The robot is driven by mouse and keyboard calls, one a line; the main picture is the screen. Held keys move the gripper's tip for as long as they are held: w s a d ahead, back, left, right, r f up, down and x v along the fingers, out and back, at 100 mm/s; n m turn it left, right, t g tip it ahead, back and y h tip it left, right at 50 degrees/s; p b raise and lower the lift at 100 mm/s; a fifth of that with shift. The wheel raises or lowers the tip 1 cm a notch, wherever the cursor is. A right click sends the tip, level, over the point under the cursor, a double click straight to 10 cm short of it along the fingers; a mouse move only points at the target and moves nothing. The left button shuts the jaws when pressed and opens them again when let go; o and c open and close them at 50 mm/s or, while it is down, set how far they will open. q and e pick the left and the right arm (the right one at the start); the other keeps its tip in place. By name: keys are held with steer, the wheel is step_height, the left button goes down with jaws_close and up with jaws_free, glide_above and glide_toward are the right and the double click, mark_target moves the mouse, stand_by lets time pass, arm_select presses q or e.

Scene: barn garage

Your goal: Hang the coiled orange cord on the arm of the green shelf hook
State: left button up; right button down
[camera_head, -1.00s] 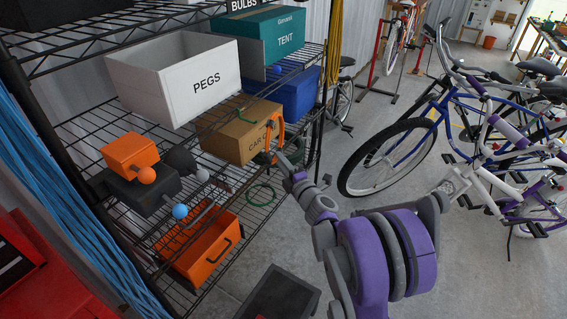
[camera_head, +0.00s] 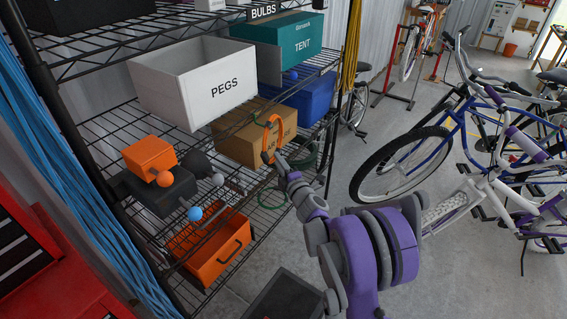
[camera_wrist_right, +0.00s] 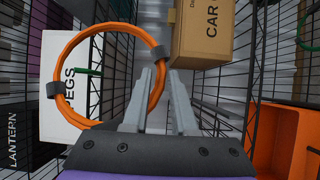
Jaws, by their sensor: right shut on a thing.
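The coiled orange cord (camera_head: 274,131) is a ring with dark wraps, held upright in front of the cardboard box on the middle shelf. My right gripper (camera_head: 272,157) is at its lower edge. In the right wrist view the fingers (camera_wrist_right: 167,85) are shut on the right side of the orange ring (camera_wrist_right: 72,48). The green shelf hook (camera_wrist_right: 89,72) shows there as a short arm against the PEGS box, seen inside the ring's outline. I cannot tell whether the ring is around the arm or only in line with it. My left gripper is not in view.
The wire shelf holds a white PEGS box (camera_head: 190,85), a cardboard box (camera_head: 235,145), a blue bin (camera_head: 308,98) and a teal TENT box (camera_head: 290,40). An orange crate (camera_head: 212,250) sits below. Bicycles (camera_head: 420,160) stand at right, with bare floor between.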

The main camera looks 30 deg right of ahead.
steer(key=shift+w+a+p, duration=0.3)
steer(key=shift+w+p, duration=0.05)
steer(key=shift+w, duration=0.4)
steer(key=shift+w+a+p, duration=0.3)
steer(key=shift+w, duration=0.45)
steer(key=shift+w+a+f+b, duration=0.3)
steer(key=shift+w+f+b, duration=0.3)
steer(key=shift+f, duration=0.25)
steer(key=c, duration=0.6)
jaws_free()
steer(key=shift+c, duration=0.2)
